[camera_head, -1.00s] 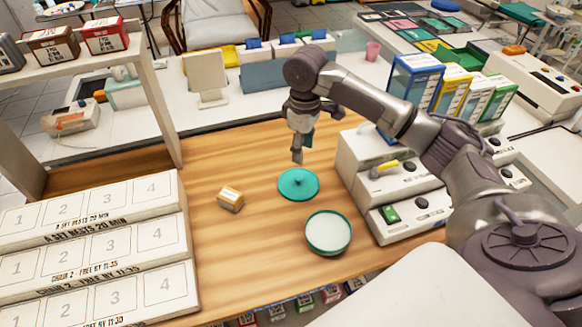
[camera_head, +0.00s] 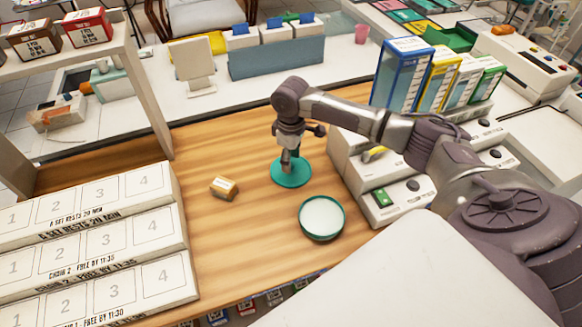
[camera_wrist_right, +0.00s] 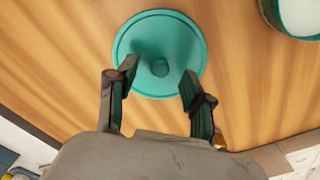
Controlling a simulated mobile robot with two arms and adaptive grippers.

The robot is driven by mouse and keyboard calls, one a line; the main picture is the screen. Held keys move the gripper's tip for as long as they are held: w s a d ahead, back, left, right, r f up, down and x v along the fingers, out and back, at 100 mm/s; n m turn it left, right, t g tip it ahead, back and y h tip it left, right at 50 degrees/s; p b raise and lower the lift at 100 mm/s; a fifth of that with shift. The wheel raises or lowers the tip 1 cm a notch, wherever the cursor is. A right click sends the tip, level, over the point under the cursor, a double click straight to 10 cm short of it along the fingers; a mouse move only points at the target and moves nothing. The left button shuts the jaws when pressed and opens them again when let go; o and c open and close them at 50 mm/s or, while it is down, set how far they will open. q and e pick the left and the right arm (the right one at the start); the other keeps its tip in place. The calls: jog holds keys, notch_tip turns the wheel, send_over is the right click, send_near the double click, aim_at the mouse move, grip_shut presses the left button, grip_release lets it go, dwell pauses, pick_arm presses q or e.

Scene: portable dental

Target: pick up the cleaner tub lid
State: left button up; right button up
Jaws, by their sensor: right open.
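The cleaner tub lid (camera_head: 291,174) is a flat teal disc with a small knob, lying on the wooden table. It also shows in the right wrist view (camera_wrist_right: 160,30), with its knob near the middle. My right gripper (camera_head: 289,166) is right above the lid, pointing down. In the right wrist view its open fingers (camera_wrist_right: 157,82) reach over the lid's near edge, one on each side of the knob, holding nothing. The open tub (camera_head: 322,218), teal-rimmed with a white inside, stands in front of the lid to the right. My left gripper is not in view.
White numbered steps (camera_head: 95,240) stand at the left. A white drawer unit (camera_head: 360,190) stands close on the right, under my right arm. The table behind the lid is clear.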

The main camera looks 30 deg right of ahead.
notch_tip(320, 180, down, 2)
jog(key=shift+f, duration=0.1)
jog(key=c, duration=0.8)
jog(key=shift+r, duration=0.2)
jog(key=shift+c, duration=0.2)
